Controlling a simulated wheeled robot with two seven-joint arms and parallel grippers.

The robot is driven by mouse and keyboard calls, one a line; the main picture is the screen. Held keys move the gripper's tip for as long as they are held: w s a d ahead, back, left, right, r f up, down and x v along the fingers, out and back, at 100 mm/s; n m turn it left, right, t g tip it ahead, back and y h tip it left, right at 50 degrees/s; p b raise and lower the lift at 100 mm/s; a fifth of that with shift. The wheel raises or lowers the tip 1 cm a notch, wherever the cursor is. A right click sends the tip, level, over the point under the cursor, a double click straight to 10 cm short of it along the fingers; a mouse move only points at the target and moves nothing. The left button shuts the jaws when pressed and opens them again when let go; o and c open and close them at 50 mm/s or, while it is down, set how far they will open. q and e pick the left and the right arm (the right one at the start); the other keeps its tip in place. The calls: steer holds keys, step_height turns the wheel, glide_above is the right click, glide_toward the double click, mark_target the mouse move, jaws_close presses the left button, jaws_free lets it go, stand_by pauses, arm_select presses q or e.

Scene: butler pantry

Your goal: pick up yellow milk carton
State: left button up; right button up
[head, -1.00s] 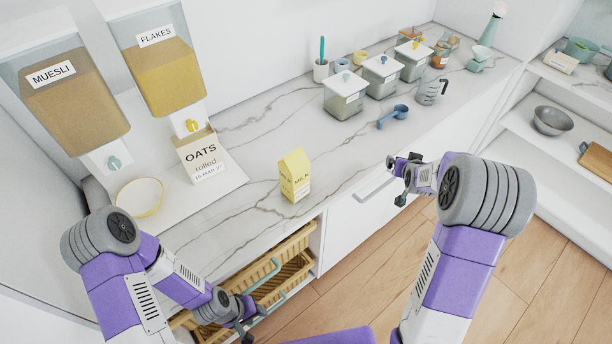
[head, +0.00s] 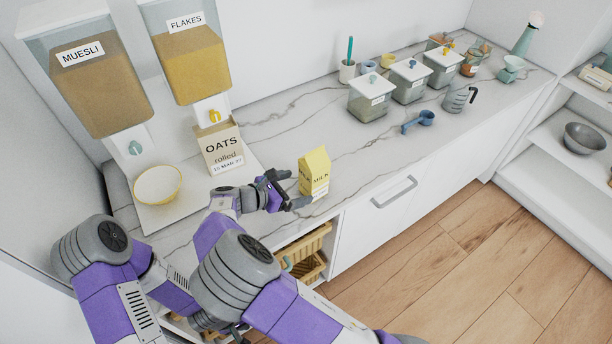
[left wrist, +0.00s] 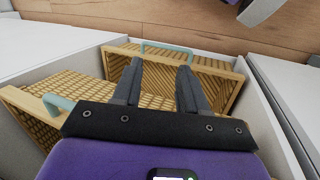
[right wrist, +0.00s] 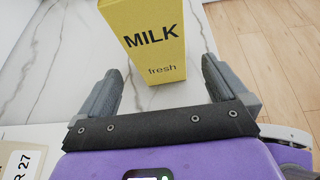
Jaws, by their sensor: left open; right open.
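The yellow milk carton (head: 315,173) stands upright on the marble counter in the head view. It also shows in the right wrist view (right wrist: 150,45), with its "MILK fresh" face toward the camera. My right gripper (head: 290,190) is open just left of the carton. In the right wrist view its two fingers (right wrist: 160,88) point at the carton, whose lower end lies ahead of and between the fingertips; I see no grip on it. My left gripper (left wrist: 160,80) is open and empty above wicker baskets, low in front of the counter; in the head view it is mostly hidden by my right arm.
An oats box (head: 222,148) and a cream bowl (head: 158,185) stand left of the carton, below the muesli and flakes dispensers. A blue scoop (head: 418,121) and lidded canisters (head: 370,100) are further right. Wicker baskets (left wrist: 195,60) sit below. Counter right of the carton is clear.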

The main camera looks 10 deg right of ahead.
steer(key=shift+d+r+h, duration=0.1)
steer(key=shift+d+h, duration=0.1)
steer(key=shift+h, duration=0.1)
steer(key=b+x, duration=0.1)
steer(key=x, duration=0.6)
steer(key=shift+w+d+r, duration=0.1)
steer(key=shift+w+d, duration=0.05)
steer(key=shift+w, duration=0.1)
steer(key=shift+r, duration=0.1)
steer(key=c, duration=1.6)
